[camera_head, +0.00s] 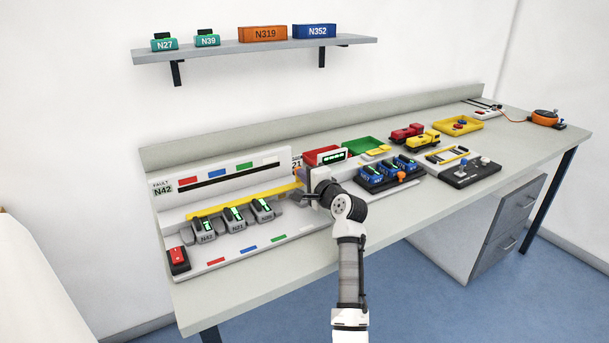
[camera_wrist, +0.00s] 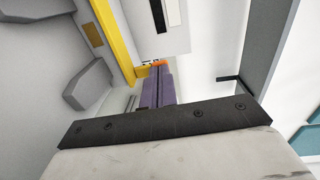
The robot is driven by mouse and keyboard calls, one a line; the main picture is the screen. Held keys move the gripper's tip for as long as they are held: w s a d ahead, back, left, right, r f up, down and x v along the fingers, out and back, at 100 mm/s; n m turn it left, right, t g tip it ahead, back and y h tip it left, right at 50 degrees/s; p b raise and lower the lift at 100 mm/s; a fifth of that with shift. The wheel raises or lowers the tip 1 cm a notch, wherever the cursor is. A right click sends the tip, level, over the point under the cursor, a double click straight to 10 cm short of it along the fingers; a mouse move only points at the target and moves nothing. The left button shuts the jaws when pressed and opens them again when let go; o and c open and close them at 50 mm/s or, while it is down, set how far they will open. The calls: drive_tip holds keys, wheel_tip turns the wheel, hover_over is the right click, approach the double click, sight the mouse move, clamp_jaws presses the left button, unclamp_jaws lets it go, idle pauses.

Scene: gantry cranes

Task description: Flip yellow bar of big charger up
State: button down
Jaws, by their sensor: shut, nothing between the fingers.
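The big charger (camera_head: 222,258) is the white station at the left of the bench. Its yellow bar (camera_head: 240,203) runs lengthwise just behind a row of grey batteries (camera_head: 235,217) with green displays. In the wrist view the yellow bar (camera_wrist: 115,40) runs down from the top left towards my fingers. My gripper (camera_head: 298,197) is at the bar's right end, its fingers partly hidden by my wrist. In the wrist view its purple fingers (camera_wrist: 157,88) are together, with nothing seen between them. They are close to the bar end; I cannot tell whether they touch.
A red switch (camera_head: 178,258) sits at the charger's front left. A smaller charger with blue batteries (camera_head: 390,173), a red bin (camera_head: 322,154), a green bin (camera_head: 363,147) and toy trucks (camera_head: 415,134) stand to the right. A wall shelf (camera_head: 255,50) hangs above.

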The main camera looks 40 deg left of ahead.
drive_tip(key=shift+a+r+p, duration=0.15)
drive_tip(key=shift+r+p, duration=0.15)
drive_tip(key=shift+p, duration=0.35)
drive_tip(key=shift+w+a+r+p, duration=0.1)
drive_tip(key=shift+a+r+p, duration=0.1)
drive_tip(key=shift+p, duration=0.5)
drive_tip(key=shift+w+a+r+p, duration=0.1)
drive_tip(key=shift+w+a+p, duration=0.1)
drive_tip(key=shift+a, duration=0.25)
drive_tip(key=shift+w+a+r+p, duration=0.1)
drive_tip(key=shift+w+a+p, duration=0.1)
drive_tip(key=shift+a, duration=0.25)
drive_tip(key=shift+w+a+f, duration=0.1)
drive_tip(key=shift+w+a, duration=0.05)
drive_tip(key=shift+a, duration=0.15)
drive_tip(key=shift+d+r+p, duration=0.2)
drive_tip(key=shift+r+p, duration=0.2)
drive_tip(key=shift+r, duration=0.05)
drive_tip(key=s+d+r, duration=0.3)
drive_tip(key=d+r, duration=0.4)
drive_tip(key=r, duration=0.3)
drive_tip(key=shift+r, duration=0.3)
drive_tip(key=shift+s, duration=0.1)
